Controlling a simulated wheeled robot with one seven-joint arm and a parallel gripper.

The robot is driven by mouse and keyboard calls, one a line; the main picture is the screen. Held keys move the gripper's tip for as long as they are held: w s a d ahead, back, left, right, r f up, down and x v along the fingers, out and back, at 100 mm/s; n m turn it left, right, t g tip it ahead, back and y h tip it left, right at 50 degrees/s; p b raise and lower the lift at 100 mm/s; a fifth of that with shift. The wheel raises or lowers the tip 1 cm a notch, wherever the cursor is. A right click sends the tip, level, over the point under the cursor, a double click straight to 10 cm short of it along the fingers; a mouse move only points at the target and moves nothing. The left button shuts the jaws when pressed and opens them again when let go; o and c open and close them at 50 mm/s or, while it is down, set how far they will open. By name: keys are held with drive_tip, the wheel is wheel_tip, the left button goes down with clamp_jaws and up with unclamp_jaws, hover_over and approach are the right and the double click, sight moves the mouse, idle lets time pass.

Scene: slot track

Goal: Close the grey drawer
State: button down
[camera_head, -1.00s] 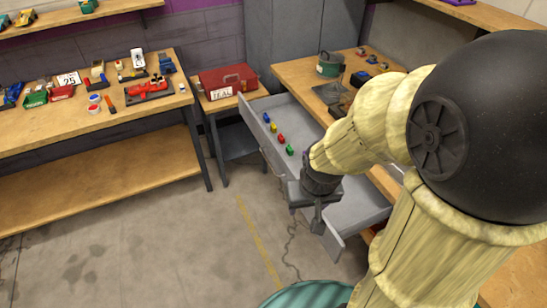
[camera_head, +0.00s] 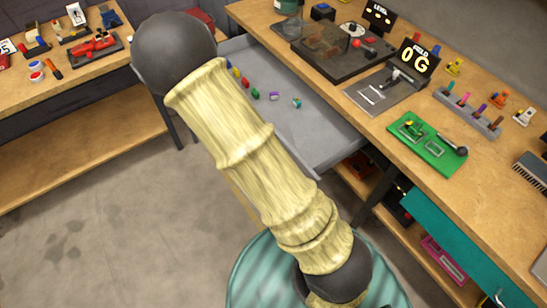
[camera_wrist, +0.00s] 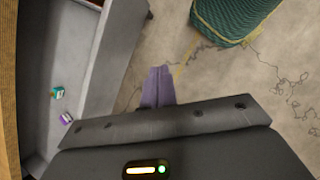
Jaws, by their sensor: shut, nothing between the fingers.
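The grey drawer (camera_head: 318,130) is pulled out from under the workbench in the head view, with several small coloured blocks inside. My arm crosses in front and hides its left and front parts. In the wrist view the drawer (camera_wrist: 72,45) runs down the left side, with a green block (camera_wrist: 57,93) and a purple block (camera_wrist: 66,118) on its floor. My gripper (camera_wrist: 158,72) shows there with its lilac fingers together and empty, over the floor just outside the drawer's grey panel. I cannot tell whether they touch it. The head view hides the gripper.
The workbench (camera_head: 400,165) carries a green board, a tool rack and signs. A teal drawer (camera_head: 470,255) also stands out at the lower right. Another bench (camera_head: 75,105) is at the left. The concrete floor (camera_head: 90,220) between is clear.

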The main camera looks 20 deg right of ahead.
drive_tip(key=w+a+f+n+t+h+b, duration=0.2)
drive_tip(key=w+a+f+n+t+h, duration=0.2)
drive_tip(key=f+n+h, duration=0.4)
drive_tip(key=w+f+n+t, duration=0.1)
drive_tip(key=w+n, duration=0.1)
drive_tip(key=n, duration=0.1)
drive_tip(key=shift+a+f+t+h, duration=0.3)
drive_tip(key=shift+a+t+h, duration=0.05)
drive_tip(key=shift+t+h, duration=0.05)
drive_tip(key=r+p+x, duration=0.1)
drive_tip(key=p+x, duration=0.1)
drive_tip(key=x, duration=1.2)
drive_tip(key=shift+d, duration=0.2)
